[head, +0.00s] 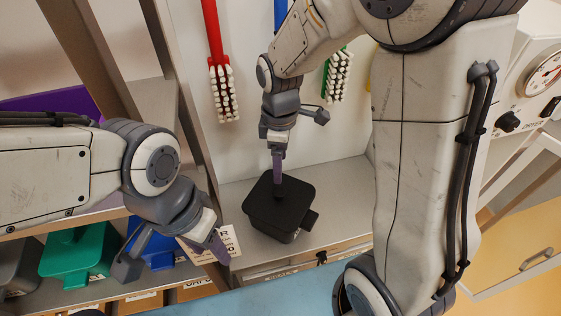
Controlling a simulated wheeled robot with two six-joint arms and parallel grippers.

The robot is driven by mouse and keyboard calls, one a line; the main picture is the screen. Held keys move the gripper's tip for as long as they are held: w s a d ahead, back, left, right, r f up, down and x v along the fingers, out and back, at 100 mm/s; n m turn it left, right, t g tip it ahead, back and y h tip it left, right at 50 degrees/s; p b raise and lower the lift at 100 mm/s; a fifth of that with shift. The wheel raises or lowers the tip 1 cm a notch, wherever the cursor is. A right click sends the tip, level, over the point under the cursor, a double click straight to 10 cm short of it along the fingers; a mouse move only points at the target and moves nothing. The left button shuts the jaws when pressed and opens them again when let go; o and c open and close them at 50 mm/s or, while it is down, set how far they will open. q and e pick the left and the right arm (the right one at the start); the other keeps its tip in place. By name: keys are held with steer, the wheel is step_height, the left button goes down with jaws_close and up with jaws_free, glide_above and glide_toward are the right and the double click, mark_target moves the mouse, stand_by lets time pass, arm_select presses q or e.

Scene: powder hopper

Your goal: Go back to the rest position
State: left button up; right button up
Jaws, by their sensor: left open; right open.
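My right gripper (278,172) points down at the black lidded box (262,215) on the grey metal shelf. Its purple fingers are at the upright post on the lid; the fingers are seen edge-on, and I cannot tell whether they touch the post. My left gripper (213,247) is open and empty, pointing down and to the right in front of the left shelf's edge. The black box stands upright with its lid on.
A green bin (75,252) and a blue bin (158,251) stand on the left shelf, with a grey bin (20,268) beside them. A red brush (222,88) and a green brush (337,76) hang behind. A gauge (544,72) is at upper right. The metal shelf (340,200) is clear right of the box.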

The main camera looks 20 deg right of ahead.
stand_by(0.5)
steer(key=s+a+m+b, duration=0.3)
steer(key=s, duration=0.6)
steer(key=s+a+f+m+y+b, duration=0.1)
steer(key=s+a+m+b, duration=0.2)
steer(key=s, duration=0.7)
steer(key=shift+a+f, duration=0.15)
steer(key=shift+a, duration=0.55)
steer(key=shift+w, duration=0.1)
steer(key=shift+c, duration=0.3)
